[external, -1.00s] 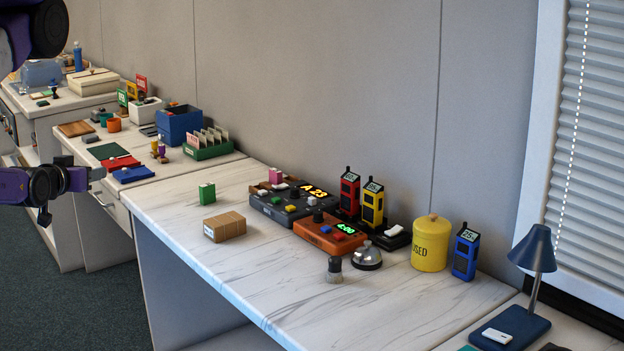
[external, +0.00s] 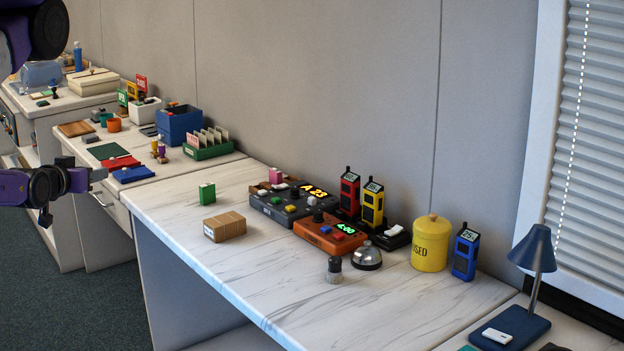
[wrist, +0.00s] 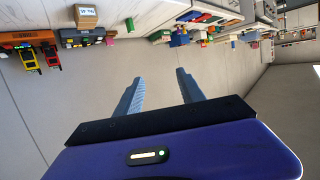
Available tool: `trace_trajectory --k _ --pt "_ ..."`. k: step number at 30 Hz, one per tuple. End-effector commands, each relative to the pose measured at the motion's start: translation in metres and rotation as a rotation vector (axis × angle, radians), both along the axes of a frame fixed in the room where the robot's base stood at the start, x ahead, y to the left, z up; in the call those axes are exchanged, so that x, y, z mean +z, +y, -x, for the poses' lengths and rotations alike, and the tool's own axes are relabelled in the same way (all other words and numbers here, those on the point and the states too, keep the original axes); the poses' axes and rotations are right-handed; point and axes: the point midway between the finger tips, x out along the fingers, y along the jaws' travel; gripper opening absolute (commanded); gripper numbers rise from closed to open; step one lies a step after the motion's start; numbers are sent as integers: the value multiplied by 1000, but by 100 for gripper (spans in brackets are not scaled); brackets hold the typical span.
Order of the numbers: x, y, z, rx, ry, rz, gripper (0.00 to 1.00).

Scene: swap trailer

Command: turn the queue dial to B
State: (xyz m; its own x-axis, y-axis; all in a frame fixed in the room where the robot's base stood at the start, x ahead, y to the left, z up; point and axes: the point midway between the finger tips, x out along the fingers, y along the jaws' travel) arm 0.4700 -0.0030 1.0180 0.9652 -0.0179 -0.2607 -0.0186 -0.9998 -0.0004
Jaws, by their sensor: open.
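The queue console, a dark grey box (external: 268,208) with a lit amber display reading "A 23" (external: 314,190), stands on the marble-topped desk. It has several coloured buttons and a dark knob on top. I cannot read any dial lettering. An orange box (external: 318,238) with a green display and a black knob (external: 318,215) sits just in front of it. My gripper (wrist: 160,92) is open and empty in the wrist view, away from the desks.
On the same desk are a brown carton (external: 225,227), a green box (external: 207,194), a bell (external: 367,257), a dark-handled stamp (external: 334,268), red and yellow handsets (external: 373,205) and a yellow canister (external: 431,243). The desk's front part is clear. A blue lamp (external: 535,250) stands at right.

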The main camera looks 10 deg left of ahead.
Motion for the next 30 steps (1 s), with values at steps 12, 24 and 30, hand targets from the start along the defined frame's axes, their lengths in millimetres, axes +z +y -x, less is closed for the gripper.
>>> trace_trajectory --k 12,24,30 --pt "-14 -45 -121 -192 -303 -20 46" --pt "-58 -123 -260 -312 -346 -43 46" --pt "-69 -175 -330 -338 -307 -40 46"
